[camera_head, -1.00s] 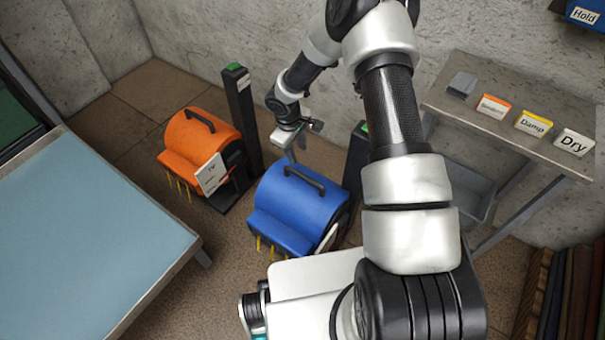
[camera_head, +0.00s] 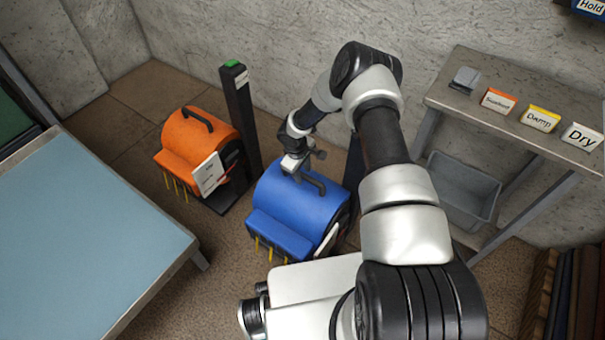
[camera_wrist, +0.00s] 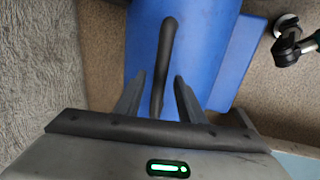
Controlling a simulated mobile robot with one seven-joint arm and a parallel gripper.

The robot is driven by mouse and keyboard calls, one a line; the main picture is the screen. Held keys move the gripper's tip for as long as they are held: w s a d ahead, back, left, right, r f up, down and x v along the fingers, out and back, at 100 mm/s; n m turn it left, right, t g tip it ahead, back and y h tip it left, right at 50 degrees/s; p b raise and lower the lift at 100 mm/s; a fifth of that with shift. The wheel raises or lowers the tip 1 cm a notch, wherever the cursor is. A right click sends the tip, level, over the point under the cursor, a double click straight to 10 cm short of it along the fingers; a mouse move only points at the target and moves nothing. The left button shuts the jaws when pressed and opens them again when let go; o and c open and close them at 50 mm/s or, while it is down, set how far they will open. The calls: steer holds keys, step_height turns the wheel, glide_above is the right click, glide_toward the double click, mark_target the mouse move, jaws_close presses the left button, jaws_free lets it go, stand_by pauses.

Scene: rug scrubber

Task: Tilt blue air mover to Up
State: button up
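The blue air mover (camera_head: 285,210) stands on the floor at the middle of the head view, with a dark curved handle on top. The air mover fills the top of the wrist view (camera_wrist: 208,60), and its black handle (camera_wrist: 165,50) runs down between my fingers. My gripper (camera_wrist: 158,90) is open, with one finger on each side of the handle's near end and gaps visible. In the head view my gripper (camera_head: 300,168) is over the top of the air mover and partly covers the handle. A pale label on the mover's right side is mostly hidden.
An orange air mover (camera_head: 200,145) stands to the left beside a black post (camera_head: 240,110) with a green top. A blue-topped table (camera_head: 80,230) is at the left. A metal table (camera_head: 510,80) with Damp and Dry cards is at the right, a grey bin (camera_head: 462,188) below it.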

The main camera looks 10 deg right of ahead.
jaws_close()
steer(key=shift+f, duration=0.1)
